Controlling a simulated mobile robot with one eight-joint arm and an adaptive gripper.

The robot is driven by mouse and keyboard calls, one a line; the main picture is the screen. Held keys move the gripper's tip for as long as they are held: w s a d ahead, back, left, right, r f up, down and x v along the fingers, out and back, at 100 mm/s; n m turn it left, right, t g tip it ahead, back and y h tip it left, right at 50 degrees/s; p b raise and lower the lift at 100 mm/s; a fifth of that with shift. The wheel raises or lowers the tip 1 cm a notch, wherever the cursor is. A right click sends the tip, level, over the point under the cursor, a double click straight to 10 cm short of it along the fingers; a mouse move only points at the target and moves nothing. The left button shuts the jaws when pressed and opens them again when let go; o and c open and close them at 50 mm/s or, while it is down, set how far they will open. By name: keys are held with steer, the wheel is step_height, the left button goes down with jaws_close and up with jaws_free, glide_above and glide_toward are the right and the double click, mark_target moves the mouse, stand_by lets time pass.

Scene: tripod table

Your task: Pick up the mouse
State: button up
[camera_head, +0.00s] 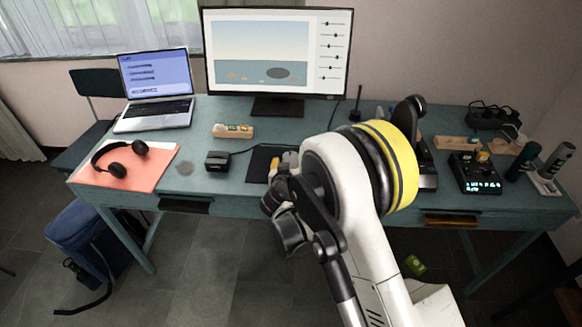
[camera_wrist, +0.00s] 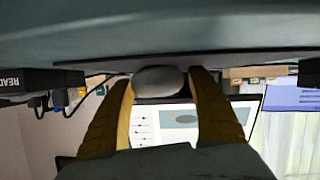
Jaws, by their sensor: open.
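The mouse (camera_wrist: 159,81) is a pale grey rounded shape in the wrist view, on a thin dark mat (camera_head: 259,164) on the blue-green desk. My gripper (camera_wrist: 164,92) is open, with one yellow finger towards each side of the mouse. I cannot tell whether either finger touches it or how far down they reach around it. In the head view my gripper (camera_head: 281,167) is low over the mat's right part. My own arm hides most of that area, and only a small pale bit by the fingers may be the mouse.
A black box (camera_head: 217,161) with a cable stands left of the mat. A monitor (camera_head: 277,105) and a wooden block with a level (camera_head: 233,131) stand behind. A laptop (camera_head: 153,113) and headphones (camera_head: 120,160) are left. A lit device (camera_head: 476,176) is right.

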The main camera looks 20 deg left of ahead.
steer(key=shift+w, duration=0.2)
steer(key=c, duration=1)
steer(key=shift+c, duration=0.2)
steer(key=shift+r, duration=0.1)
